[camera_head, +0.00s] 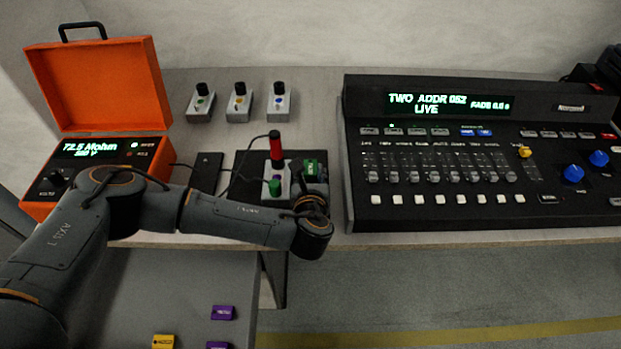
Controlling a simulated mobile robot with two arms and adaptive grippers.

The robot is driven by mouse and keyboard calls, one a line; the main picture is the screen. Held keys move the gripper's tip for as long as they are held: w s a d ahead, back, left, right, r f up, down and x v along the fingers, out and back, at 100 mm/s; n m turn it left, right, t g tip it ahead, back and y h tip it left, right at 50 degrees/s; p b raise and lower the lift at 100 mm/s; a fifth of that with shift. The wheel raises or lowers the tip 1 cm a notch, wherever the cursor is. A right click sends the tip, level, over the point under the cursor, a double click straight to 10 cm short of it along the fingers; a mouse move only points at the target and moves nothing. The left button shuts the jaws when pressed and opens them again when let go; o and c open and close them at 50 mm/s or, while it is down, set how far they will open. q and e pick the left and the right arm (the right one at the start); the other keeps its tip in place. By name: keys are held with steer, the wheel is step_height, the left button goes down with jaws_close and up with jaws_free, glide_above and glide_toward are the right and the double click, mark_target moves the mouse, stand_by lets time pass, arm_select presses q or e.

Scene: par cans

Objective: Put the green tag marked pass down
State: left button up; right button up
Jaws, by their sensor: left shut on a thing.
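The green tag (312,166) shows at the far end of my left arm, over the right part of a black mat (243,164) on the bench. My left gripper (312,180) is shut on the tag. The gripper's dark fingers and wrist hide part of the tag, and I cannot read its marking. I cannot tell whether the tag touches the mat. My right gripper is not in view.
An open orange tester (100,85) stands at left, reading 72.5 Mohm. Several small grey boxes with black knobs, one of them a blue-marked box (279,103), stand behind. A black lighting console (480,150) fills the right. Purple tags (223,313) and a yellow tag (163,341) lie on a lower surface.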

arm_select(q)
steer(key=shift+f, duration=1.05)
steer(key=shift+f, duration=0.15)
steer(key=o, duration=0.6)
steer(key=shift+r, duration=0.2)
steer(key=v, duration=1.2)
